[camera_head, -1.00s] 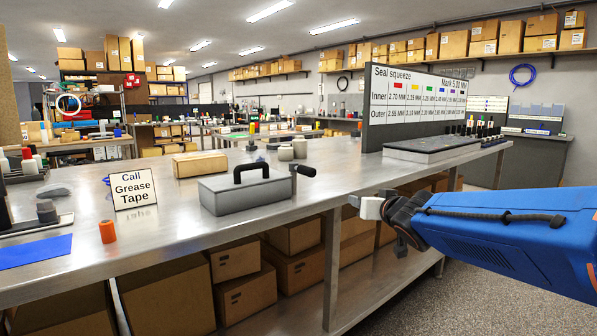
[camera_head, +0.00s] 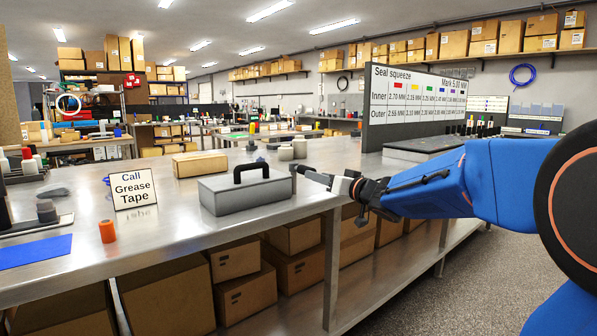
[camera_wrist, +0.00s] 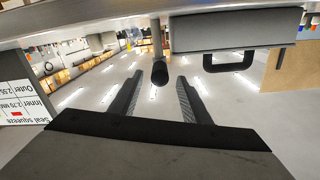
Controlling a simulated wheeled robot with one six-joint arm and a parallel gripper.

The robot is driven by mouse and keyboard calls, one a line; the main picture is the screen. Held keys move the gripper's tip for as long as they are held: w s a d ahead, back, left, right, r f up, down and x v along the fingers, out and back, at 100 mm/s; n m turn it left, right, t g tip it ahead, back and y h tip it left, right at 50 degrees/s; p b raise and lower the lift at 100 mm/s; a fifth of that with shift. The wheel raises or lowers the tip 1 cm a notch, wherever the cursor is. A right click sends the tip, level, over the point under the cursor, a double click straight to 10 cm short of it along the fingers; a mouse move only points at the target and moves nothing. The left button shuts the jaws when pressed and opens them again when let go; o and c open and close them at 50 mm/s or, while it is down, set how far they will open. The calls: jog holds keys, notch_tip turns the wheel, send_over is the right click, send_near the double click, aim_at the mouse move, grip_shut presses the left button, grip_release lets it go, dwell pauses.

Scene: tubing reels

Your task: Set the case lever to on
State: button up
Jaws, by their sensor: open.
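The grey case (camera_head: 245,192) with a black carry handle stands on the steel bench. Its lever, with a dark rounded knob (camera_wrist: 159,72), sticks out from the case's right end; in the head view my gripper mostly hides it. My gripper (camera_head: 306,171) is at that right end, reaching in from the right. In the wrist view, which is upside down, my gripper (camera_wrist: 159,82) is open, with one finger on each side of the knob's line. The knob's end shows near the fingertips; I cannot tell whether it touches them. The case (camera_wrist: 232,30) also shows there.
A sign reading Call, Grease, Tape (camera_head: 133,189) and an orange roll (camera_head: 107,231) stand left of the case. A cardboard box (camera_head: 200,164) and pale cylinders (camera_head: 299,149) are behind it. A seal squeeze board (camera_head: 417,105) stands at right. Bench space in front is narrow.

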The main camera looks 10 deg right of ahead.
aim_at(298, 170)
jog(key=x, duration=1.1)
jog(key=shift+w+a, duration=0.15)
jog(key=shift+w, duration=0.15)
grip_shut()
